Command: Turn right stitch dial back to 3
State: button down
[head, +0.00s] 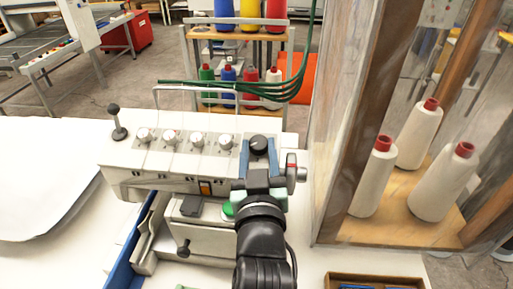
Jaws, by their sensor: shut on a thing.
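The sewing machine (120,158) is a white body on the white table, with a row of dials along its top. Several silver dials (197,139) stand to the left, and a black-topped dial (259,141) is at the right end of the row. My gripper (258,149) reaches this right dial from the front. Its two blue fingers stand on either side of the dial and are shut on it. The dial's numbers and pointer are too small to read. My gripper and wrist hide the machine front below the dial.
A black-knobbed lever (115,120) stands left of the dials. Green threads (230,90) run over a wire frame behind the machine. A wood-framed cabinet (330,170) with white thread cones stands close on the right. White cloth (40,170) lies at left.

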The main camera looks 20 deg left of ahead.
jog(key=n+g+y+b, duration=0.1)
jog(key=n+b, duration=0.1)
jog(key=n+g+y+b, duration=0.1)
jog(key=n+y+b, duration=0.1)
jog(key=d+n+g+y+b, duration=0.1)
jog(key=b, duration=0.2)
jog(key=shift+w+f+n+g+y, duration=0.3)
jog(key=shift+w+n+g+y, duration=0.05)
jog(key=shift+n+g+y, duration=0.05)
jog(key=n+g+y+b, duration=0.2)
jog(key=n+g, duration=0.1)
jog(key=shift+w+d+r+b, duration=0.15)
jog(key=shift+r+b, duration=0.05)
jog(key=shift+b, duration=0.1)
jog(key=shift+w+r+n+g+y+b, duration=0.15)
jog(key=shift+n+g+y+b, duration=0.55)
jog(key=shift+n+g, duration=0.8)
jog(key=shift+g, duration=0.4)
jog(key=shift+c, duration=2.2)
grip_release()
jog(key=shift+r, duration=0.1)
jog(key=shift+b, duration=0.3)
jog(key=b+v, duration=0.1)
jog(key=v, duration=1.2)
jog(key=shift+b, duration=0.3)
